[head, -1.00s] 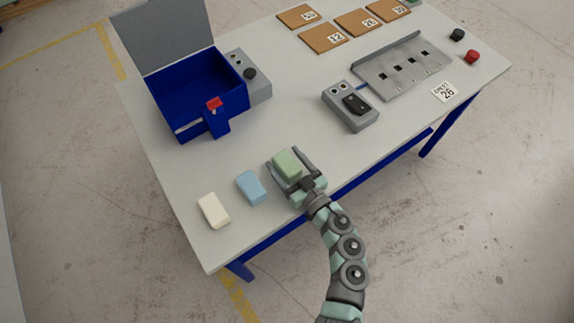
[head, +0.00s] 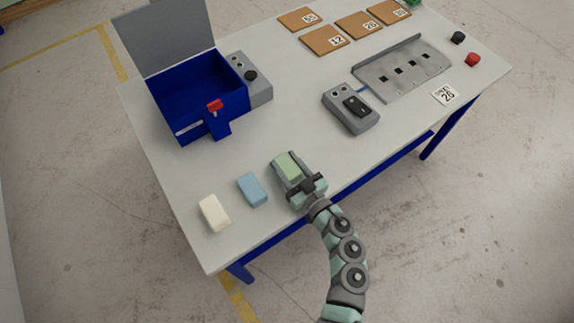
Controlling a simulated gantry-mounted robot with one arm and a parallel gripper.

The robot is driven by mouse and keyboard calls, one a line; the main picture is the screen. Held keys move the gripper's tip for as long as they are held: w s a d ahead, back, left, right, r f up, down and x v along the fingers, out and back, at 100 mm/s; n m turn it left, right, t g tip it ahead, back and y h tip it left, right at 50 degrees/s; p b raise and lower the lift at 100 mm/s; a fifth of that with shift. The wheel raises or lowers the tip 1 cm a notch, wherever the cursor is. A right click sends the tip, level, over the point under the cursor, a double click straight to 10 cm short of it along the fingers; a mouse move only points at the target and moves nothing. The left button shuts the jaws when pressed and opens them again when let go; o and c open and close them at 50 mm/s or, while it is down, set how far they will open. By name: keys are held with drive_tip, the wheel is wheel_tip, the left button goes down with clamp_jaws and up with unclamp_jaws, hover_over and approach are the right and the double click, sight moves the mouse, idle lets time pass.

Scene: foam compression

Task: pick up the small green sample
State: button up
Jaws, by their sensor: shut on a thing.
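The small green sample (head: 289,165) is a pale green block near the front edge of the table, between the fingers of my gripper (head: 287,168). My gripper is shut on it, with one finger along each side. The palm and wrist hide the near end of the sample. I cannot tell whether the sample touches the table or is slightly above it.
A blue block (head: 252,190) and a cream block (head: 214,212) lie to the left on the table (head: 180,190). A blue open-lidded box (head: 195,90) stands behind. A grey switch box (head: 352,108) and slotted metal plate (head: 402,70) are to the right.

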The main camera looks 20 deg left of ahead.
drive_tip(key=shift+s+d+r, duration=0.15)
drive_tip(key=shift+d+r, duration=0.05)
drive_tip(key=shift+r, duration=0.15)
drive_tip(key=s+d+r+p, duration=0.3)
drive_tip(key=s+d+r, duration=0.4)
drive_tip(key=d, duration=0.4)
drive_tip(key=w+r+m+t+h, duration=0.5)
drive_tip(key=w, duration=0.1)
drive_tip(key=d+r+m+t+h, duration=0.3)
drive_tip(key=d+m+h, duration=0.3)
drive_tip(key=h, duration=0.4)
drive_tip(key=shift+d+r+m, duration=0.3)
drive_tip(key=shift+d+r, duration=0.25)
drive_tip(key=shift+r, duration=0.1)
